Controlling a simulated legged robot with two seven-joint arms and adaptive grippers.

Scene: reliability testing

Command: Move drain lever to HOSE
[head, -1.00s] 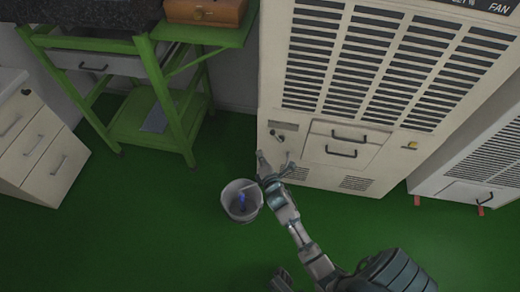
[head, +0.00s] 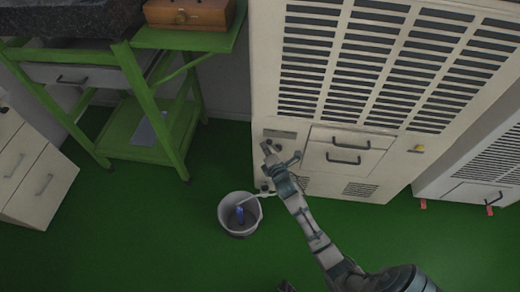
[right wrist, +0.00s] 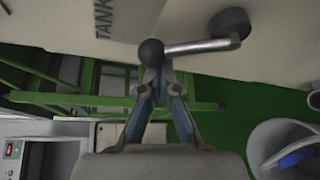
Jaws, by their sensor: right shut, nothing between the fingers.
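The drain lever (right wrist: 200,46) shows in the right wrist view as a silver bar with a black ball knob (right wrist: 150,52) at its left end and a dark round pivot (right wrist: 230,25) at its right. The word TANK is printed on the cream panel beside the knob. The HOSE mark is not visible. My right gripper (right wrist: 155,78) is shut and empty, its fingertips at the knob; whether they touch cannot be told. In the head view my right gripper (head: 268,148) is at the lower left of the cream cabinet (head: 262,110) and covers the lever. My left gripper is not in view.
A grey bucket (head: 228,222) with something blue inside stands on the green floor left of my right arm. A green bench (head: 150,95) and white drawers (head: 45,185) are at the left. Another cabinet (head: 428,188) stands at the right.

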